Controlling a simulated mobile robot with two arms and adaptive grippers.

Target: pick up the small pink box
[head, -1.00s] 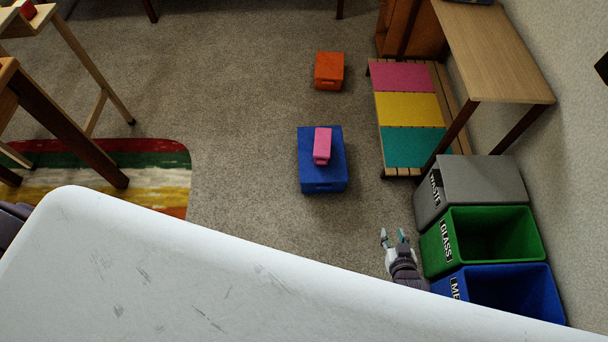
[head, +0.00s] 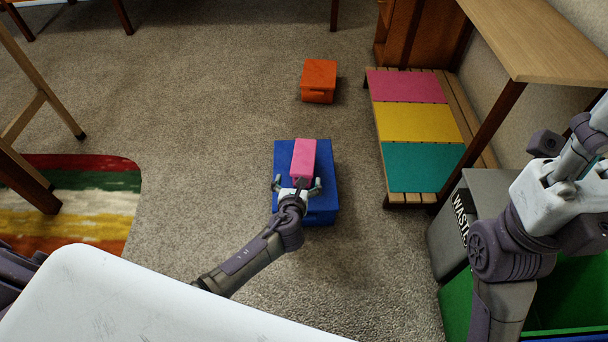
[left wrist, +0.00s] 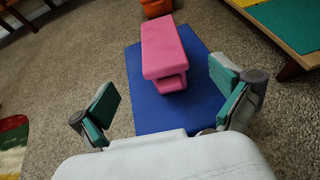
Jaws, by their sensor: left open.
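The small pink box (head: 303,154) rests on top of the larger blue box (head: 322,207) on the carpet. My left gripper (head: 298,184) is open at the near end of the pink box, with its fingers spread wide to either side. In the left wrist view the pink box (left wrist: 165,48) lies ahead with a slot in its near end, and the blue box (left wrist: 160,116) is under it. The teal pads of my left gripper (left wrist: 168,95) stand apart with nothing between them. Part of my right arm shows at the right edge, but its fingers are not visible.
An orange box (head: 319,80) stands farther back on the carpet. A low slatted bench with pink, yellow and teal panels (head: 415,125) is to the right, beside a wooden table (head: 535,40). Bins, including a grey waste bin (head: 450,225), are at lower right.

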